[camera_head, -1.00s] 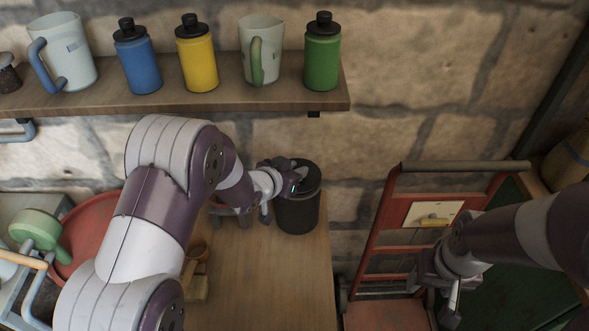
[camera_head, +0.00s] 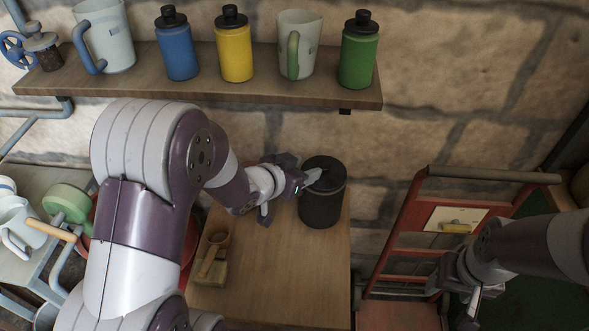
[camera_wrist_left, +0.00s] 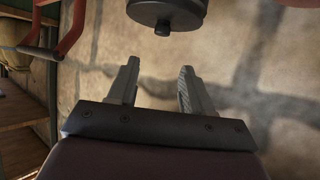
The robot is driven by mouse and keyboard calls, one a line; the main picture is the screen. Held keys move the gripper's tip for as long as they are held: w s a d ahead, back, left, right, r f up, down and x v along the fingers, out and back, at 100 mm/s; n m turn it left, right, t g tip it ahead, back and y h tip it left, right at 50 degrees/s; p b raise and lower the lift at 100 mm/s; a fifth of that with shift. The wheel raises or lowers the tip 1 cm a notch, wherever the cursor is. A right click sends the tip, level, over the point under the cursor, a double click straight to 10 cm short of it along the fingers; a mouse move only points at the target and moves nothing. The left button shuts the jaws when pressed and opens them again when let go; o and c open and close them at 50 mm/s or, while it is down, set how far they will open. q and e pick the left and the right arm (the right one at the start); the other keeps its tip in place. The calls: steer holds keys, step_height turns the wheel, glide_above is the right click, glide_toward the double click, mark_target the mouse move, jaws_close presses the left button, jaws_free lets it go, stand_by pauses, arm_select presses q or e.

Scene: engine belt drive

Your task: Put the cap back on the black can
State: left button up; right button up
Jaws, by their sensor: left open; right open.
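The black can (camera_head: 321,208) stands upright at the right end of the wooden worktop. Its dark top (camera_head: 324,170) looks closed in the head view. In the left wrist view, a black cap with a small knob (camera_wrist_left: 163,27) shows at the top edge, seemingly seated on the can; its seam is hard to judge. My left gripper (camera_head: 289,194) is open and empty, just left of the can, one finger near its upper rim. In the left wrist view, the open fingers (camera_wrist_left: 158,75) are apart from the cap. My right gripper (camera_head: 453,300) is open and empty at lower right.
A shelf (camera_head: 200,92) above holds mugs and blue, yellow and green bottles. A wooden-handled item (camera_head: 212,258) lies on the worktop (camera_head: 280,275) left of the can. A red hand truck (camera_head: 400,230) stands to the right, behind my right gripper.

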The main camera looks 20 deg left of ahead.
arm_select(q)
steer(key=s+a+f+n+g+y, duration=0.1)
steer(key=s+n+g+y, duration=0.1)
steer(key=s+g, duration=0.3)
steer(key=s+a+n+g+y, duration=0.2)
steer(key=s+g, duration=0.3)
steer(key=s, duration=0.8)
steer(key=shift+a+f+y, duration=0.3)
steer(key=shift+f+y, duration=0.1)
